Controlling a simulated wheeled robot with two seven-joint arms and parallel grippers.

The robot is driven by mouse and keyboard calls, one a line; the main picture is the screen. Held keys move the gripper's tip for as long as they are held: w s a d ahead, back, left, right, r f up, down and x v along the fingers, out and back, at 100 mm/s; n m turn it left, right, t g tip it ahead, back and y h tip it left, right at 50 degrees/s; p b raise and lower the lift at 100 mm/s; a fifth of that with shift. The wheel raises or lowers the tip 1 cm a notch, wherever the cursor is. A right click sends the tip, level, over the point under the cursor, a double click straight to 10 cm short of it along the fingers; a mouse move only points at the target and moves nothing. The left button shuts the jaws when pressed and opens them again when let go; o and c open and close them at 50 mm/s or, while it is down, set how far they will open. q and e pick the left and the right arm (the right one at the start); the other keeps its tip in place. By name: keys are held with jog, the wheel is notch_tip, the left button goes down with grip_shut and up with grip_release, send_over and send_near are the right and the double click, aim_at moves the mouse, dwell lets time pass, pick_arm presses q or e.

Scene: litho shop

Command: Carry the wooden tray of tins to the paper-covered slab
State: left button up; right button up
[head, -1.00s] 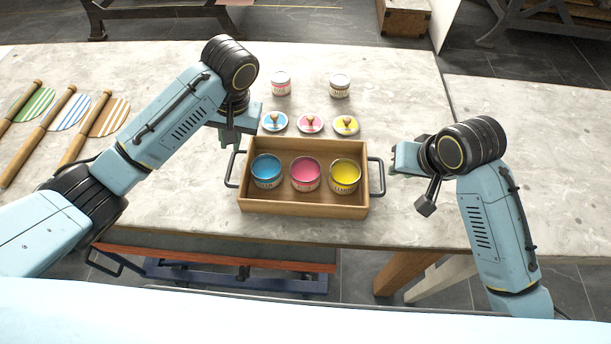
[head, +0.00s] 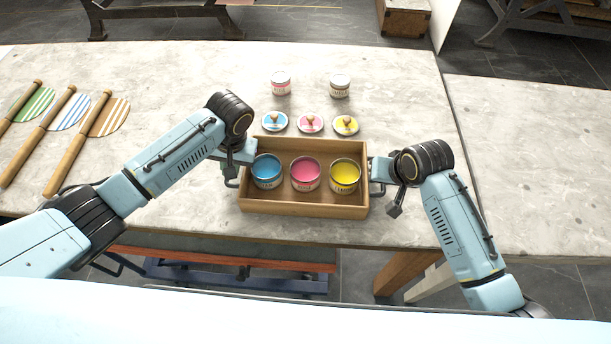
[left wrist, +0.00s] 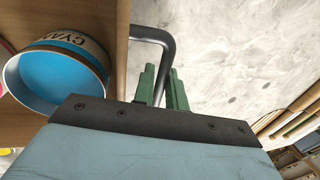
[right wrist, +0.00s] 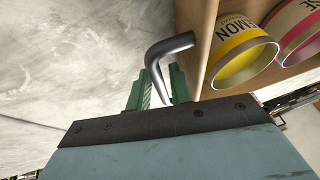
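The wooden tray (head: 304,208) lies on the near edge of the stone table. Inside stand three open tins: cyan (head: 266,171), magenta (head: 305,174) and yellow (head: 345,175). My left gripper (head: 232,174) is at the tray's left handle; in the left wrist view its green fingers (left wrist: 161,88) stand apart with the dark handle (left wrist: 166,48) running down between them. My right gripper (head: 383,178) is at the right handle; in the right wrist view its fingers (right wrist: 158,92) stand apart on either side of the bent handle (right wrist: 168,46). The paper-covered slab is not recognisable in these frames.
Three stamped lids (head: 310,123) lie just behind the tray, with two closed jars (head: 281,84) (head: 340,86) farther back.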

pick_arm(q)
jog(key=shift+c, duration=0.4)
pick_arm(e)
jog(key=shift+c, duration=0.4)
pick_arm(q)
grip_shut()
pick_arm(e)
grip_shut()
pick_arm(q)
jog(key=shift+w+r, duration=0.1)
jog(key=shift+r, duration=0.15)
pick_arm(e)
jog(key=shift+w+r, duration=0.1)
jog(key=shift+r, duration=0.15)
